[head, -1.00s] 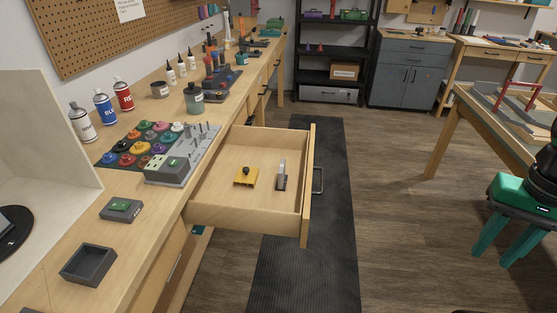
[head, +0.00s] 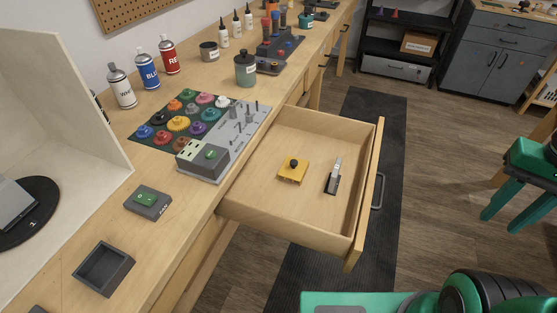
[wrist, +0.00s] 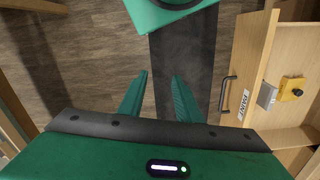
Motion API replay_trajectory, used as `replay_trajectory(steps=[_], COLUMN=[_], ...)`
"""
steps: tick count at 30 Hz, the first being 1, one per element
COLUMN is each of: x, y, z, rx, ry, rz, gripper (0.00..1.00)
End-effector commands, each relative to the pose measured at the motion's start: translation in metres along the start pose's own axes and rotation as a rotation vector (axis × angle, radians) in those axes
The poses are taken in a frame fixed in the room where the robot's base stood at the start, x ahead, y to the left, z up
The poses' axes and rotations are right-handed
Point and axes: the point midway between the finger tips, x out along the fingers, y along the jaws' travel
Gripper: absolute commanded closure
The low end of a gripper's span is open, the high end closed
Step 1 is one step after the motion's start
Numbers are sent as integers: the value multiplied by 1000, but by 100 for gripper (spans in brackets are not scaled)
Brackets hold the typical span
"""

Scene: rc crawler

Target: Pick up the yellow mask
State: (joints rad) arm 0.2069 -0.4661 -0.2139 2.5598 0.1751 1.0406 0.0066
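The yellow mask (head: 292,171) is a small yellow plate with a black knob on top. It lies flat in the open wooden drawer (head: 262,205), left of a grey and black piece (head: 333,176). In the wrist view the yellow mask (wrist: 292,88) shows at the right, inside the drawer, beyond the drawer front. My gripper (wrist: 160,95) has two green fingers spread apart with nothing between them. It is over the floor outside the drawer, left of the drawer front in the wrist view.
The drawer front carries a dark handle (wrist: 226,95). The bench holds a grey fixture (head: 205,160), colored knobs, spray cans (head: 148,68) and a dark open tray (head: 104,268). A dark mat (head: 380,130) lies on the floor.

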Motion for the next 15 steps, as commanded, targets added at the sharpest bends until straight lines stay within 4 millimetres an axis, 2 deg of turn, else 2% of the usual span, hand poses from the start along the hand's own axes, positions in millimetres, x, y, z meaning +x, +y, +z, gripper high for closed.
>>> replay_trajectory(steps=[10, 11, 13, 15], x=[0, 0, -3, -5], y=[0, 0, 3, 0], z=[0, 0, 6, 4], rx=[0, 0, -10, -48], ry=[0, 0, 8, 18], rz=[0, 0, -5, -9], gripper=[69, 64, 47, 31])
